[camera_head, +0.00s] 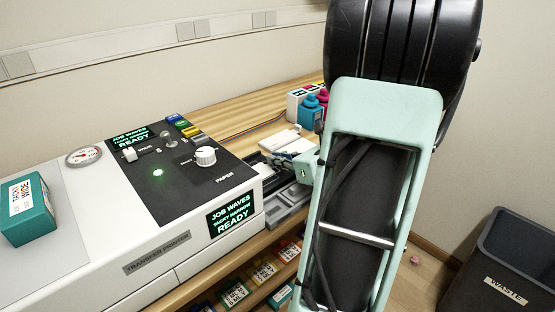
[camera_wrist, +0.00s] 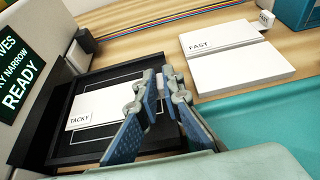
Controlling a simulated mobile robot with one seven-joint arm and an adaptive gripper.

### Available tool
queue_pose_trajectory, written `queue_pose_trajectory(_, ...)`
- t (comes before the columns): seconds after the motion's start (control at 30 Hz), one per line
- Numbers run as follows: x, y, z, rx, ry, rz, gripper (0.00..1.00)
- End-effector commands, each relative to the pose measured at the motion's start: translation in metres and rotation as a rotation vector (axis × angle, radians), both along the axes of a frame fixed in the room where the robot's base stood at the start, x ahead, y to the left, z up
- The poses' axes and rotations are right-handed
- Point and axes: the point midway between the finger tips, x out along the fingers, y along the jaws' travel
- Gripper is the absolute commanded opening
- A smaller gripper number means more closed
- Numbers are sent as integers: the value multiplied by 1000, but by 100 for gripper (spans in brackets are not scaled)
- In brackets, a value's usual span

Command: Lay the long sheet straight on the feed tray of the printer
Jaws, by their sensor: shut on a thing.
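The white sheet marked TACKY (camera_wrist: 93,106) lies over the black feed tray (camera_wrist: 57,147) in the wrist view. Its right end runs behind my fingers. Thin white guide lines show on the tray around it. I cannot tell whether the sheet touches the tray all along or is exactly in line with the guides. My gripper (camera_wrist: 156,88) is over the right part of the tray, its blue fingers shut on the sheet's right end. In the head view my arm hides most of the gripper. The transfer printer (camera_head: 165,215) stands at left, its displays reading READY.
A white stack marked FAST (camera_wrist: 236,58) lies on the wooden counter right of the tray. A teal box (camera_head: 27,208) sits on the printer. Coloured ink bottles (camera_head: 311,108) stand behind. Labelled boxes (camera_head: 263,272) fill the lower shelf. A waste bin (camera_head: 510,265) stands at right.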

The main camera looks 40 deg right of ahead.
Motion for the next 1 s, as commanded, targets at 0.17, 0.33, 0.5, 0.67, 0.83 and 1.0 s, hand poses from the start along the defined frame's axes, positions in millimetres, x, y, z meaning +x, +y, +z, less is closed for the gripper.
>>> queue_pose_trajectory(0.17, 0, 0, -2, 0, 0, 0, 16)
queue_pose_trajectory(0.33, 0, 0, -2, 0, 0, 0, 25)
queue_pose_trajectory(0.5, 0, 0, -2, 0, 0, 0, 25)
queue_pose_trajectory(0.67, -6, -2, 5, 0, 0, -3, 25)
queue_pose_trajectory(0.83, -36, -5, 19, 0, 0, -6, 25)
queue_pose_trajectory(1.0, -71, -7, 33, -2, 0, -5, 25)
